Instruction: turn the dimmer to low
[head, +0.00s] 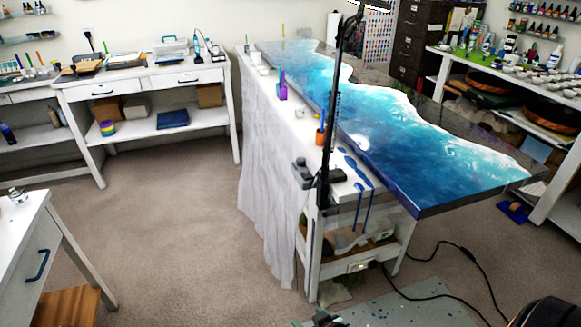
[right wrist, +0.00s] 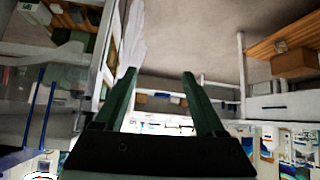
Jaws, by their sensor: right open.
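No part is clearly readable as a dimmer dial. A small dark grey boxy fitting (head: 301,172) sits at the near table corner, beside the black upright pole (head: 331,130). A pale unit with a small yellow-green light (head: 360,267) is on the table's lower shelf. I cannot tell which is the dimmer or how it is set. The tips of my right gripper (head: 322,319) show at the bottom edge of the head view, low and in front of the table. In the right wrist view its two green fingers (right wrist: 159,73) are spread apart and empty. My left gripper is out of view.
The blue-and-white resin slab (head: 410,130) lies along the table, with an orange cup (head: 320,136) and purple cup (head: 282,91) beside it. A white cloth (head: 265,180) hangs down its left side. A black cable (head: 440,297) crosses the floor. Carpet at left is clear.

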